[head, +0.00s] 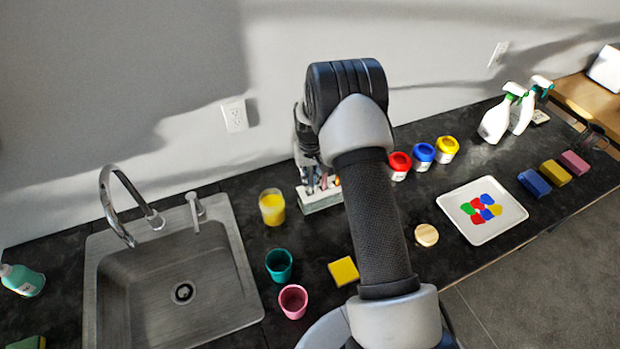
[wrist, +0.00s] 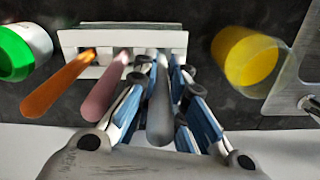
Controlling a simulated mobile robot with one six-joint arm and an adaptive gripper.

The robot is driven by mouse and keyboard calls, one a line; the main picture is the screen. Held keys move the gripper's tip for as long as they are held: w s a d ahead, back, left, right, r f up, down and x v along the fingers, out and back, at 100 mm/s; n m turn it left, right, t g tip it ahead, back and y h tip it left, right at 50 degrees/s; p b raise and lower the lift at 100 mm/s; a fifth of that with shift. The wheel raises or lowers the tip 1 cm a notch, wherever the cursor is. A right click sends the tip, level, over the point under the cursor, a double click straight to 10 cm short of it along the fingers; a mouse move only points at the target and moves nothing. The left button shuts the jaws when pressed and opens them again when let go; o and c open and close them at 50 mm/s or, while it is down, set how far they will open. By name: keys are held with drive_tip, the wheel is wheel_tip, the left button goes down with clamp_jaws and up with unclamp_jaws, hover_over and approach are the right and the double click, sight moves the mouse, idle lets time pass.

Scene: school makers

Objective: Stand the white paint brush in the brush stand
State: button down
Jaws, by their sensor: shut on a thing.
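The brush stand (wrist: 80,42) is a white block with slots, at the top of the wrist view. It also shows in the head view (head: 321,206), by the wall, partly behind my arm. An orange brush (wrist: 62,85) and a pink brush (wrist: 106,86) stand in its left and middle slots. My gripper (wrist: 163,76) is shut on the white paint brush (wrist: 160,115), which looks greyish in shade. The brush is in line with the stand's right part. Its far end is hidden between my fingers, so I cannot tell whether it is inside a slot.
A yellow cup (head: 272,207) stands left of the stand, near the sink (head: 180,290). Teal (head: 279,265) and pink cups (head: 293,301) and a yellow sponge (head: 343,271) lie nearer. A green-lidded pot (wrist: 18,52) stands close on the stand's other side.

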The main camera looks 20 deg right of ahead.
drive_tip(key=c, duration=1.6)
unclamp_jaws()
drive_tip(key=shift+o, duration=0.2)
drive_tip(key=shift+r, duration=0.1)
wheel_tip(320, 180, up, 12)
drive_tip(key=shift+f, duration=0.1)
